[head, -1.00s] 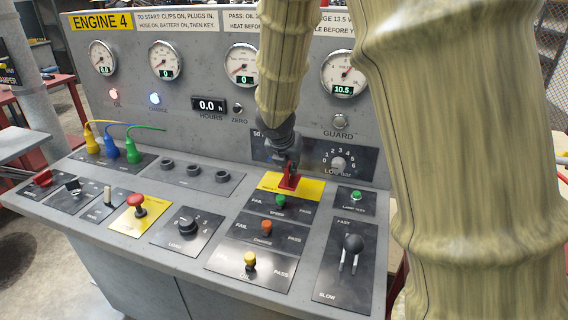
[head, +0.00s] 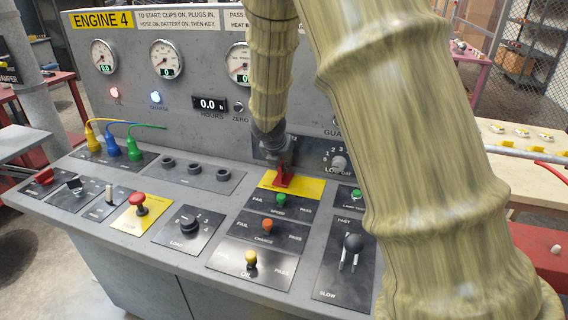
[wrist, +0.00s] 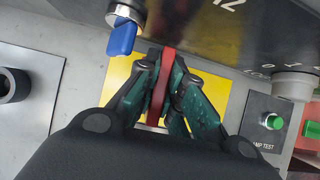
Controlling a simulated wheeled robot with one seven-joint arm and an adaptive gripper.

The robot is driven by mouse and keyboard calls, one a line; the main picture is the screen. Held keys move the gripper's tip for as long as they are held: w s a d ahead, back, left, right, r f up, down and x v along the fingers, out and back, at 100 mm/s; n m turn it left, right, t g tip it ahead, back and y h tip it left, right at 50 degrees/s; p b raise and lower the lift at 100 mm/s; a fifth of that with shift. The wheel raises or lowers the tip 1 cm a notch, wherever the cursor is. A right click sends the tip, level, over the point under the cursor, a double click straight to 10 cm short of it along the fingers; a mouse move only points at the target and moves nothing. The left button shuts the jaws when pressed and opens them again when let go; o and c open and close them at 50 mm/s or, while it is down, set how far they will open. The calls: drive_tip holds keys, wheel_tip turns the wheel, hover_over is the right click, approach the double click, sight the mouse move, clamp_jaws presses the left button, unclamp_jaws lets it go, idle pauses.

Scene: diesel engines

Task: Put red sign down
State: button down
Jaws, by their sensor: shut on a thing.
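The red sign (head: 283,179) is a small red piece at the yellow plate (head: 318,188) on the sloping console. My gripper (head: 276,155) is directly above it, pointing down. In the wrist view, the red sign (wrist: 160,88) shows as a thin upright strip, edge-on, pinched between the two dark green fingers (wrist: 163,95) of my gripper. The yellow plate (wrist: 205,83) lies behind them. The fingers and wrist hide the sign's lower part, so how it meets the plate cannot be told.
A blue key (wrist: 122,38) sits close left of the fingers. The green lamp test button (head: 356,195) and selector knob (head: 339,162) are to the right. The speed (head: 281,200), charge (head: 267,225) and yellow (head: 251,259) knobs stand in front. The gauge panel rises behind.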

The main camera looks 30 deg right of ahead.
drive_tip(key=shift+f, duration=0.15)
drive_tip(key=c, duration=1.8)
unclamp_jaws()
drive_tip(key=shift+s+a+r, duration=0.2)
drive_tip(key=shift+r, duration=0.45)
drive_tip(key=v, duration=1.1)
drive_tip(key=shift+p, duration=0.35)
